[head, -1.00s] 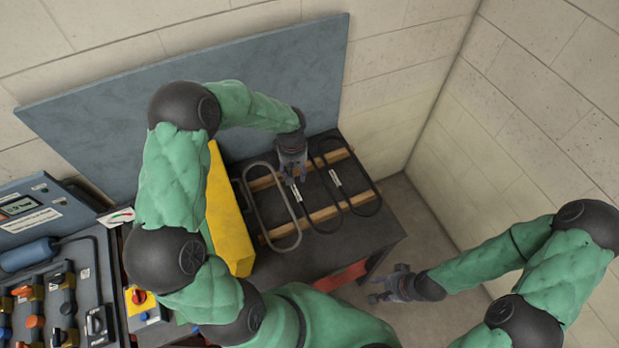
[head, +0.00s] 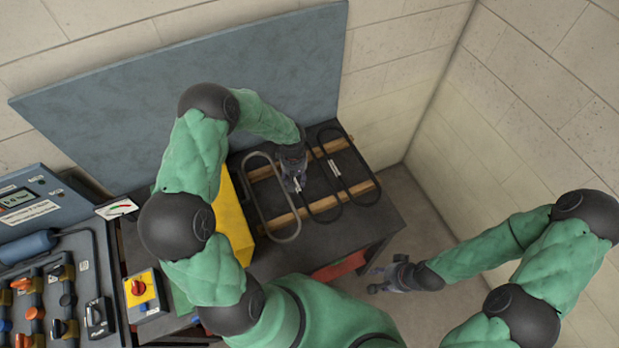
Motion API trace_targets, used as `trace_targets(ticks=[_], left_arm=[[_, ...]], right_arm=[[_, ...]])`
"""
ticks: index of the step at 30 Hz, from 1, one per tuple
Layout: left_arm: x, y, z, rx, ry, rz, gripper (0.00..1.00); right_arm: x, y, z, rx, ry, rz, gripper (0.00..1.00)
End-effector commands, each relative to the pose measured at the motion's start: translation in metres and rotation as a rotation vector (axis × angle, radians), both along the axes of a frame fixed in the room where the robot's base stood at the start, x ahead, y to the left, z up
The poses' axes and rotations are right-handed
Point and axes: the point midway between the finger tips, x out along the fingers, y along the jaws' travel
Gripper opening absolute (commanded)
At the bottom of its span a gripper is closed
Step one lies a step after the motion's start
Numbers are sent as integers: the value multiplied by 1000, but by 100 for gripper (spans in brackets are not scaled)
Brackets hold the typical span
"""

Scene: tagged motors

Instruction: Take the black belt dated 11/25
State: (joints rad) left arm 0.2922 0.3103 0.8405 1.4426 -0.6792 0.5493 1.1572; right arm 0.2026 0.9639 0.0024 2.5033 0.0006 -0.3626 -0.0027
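Several long looped belts lie side by side across two wooden slats on a dark table. The left belt (head: 259,208) looks grey. The middle belt (head: 317,219) and the right belt (head: 364,180) look black. A white tag (head: 333,168) shows between the middle and right belts; its date is too small to read. My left gripper (head: 292,188) points down over the gap between the grey belt and the middle belt, hiding part of them. Whether it touches or grips a belt cannot be told. My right gripper (head: 374,280) is open and empty beyond the table's front right edge.
A yellow block (head: 233,222) stands left of the belts. A blue-grey panel (head: 120,120) rises behind the table (head: 335,240). A control panel with knobs (head: 65,290) and a yellow-and-red switch box (head: 143,295) are at the left. A wall closes off the right side.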

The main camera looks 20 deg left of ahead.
Motion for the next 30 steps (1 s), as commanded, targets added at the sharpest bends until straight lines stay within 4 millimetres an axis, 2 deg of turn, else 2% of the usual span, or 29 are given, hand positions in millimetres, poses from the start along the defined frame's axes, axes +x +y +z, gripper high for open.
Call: trace_targets(ticks=[3, 8, 9, 22, 26, 30], left_arm=[[0, 0, 0, 0, 0, 0, 49], [0, 0, 1, 0, -1, 0, 4], [0, 0, 1, 0, -1, 0, 0], [1, 0, 4, 0, -3, 1, 0], [2, 0, 14, 1, -5, 1, 0], [2, 0, 33, 1, -5, 0, 0]], right_arm=[[0, 0, 0, 0, 0, 0, 40], [0, 0, 0, 0, 0, 0, 40], [0, 0, 0, 0, 0, 0, 40], [0, 0, 0, 0, 0, 0, 40], [0, 0, 1, 0, 0, 0, 40], [0, 0, 2, 0, 0, 0, 40]])
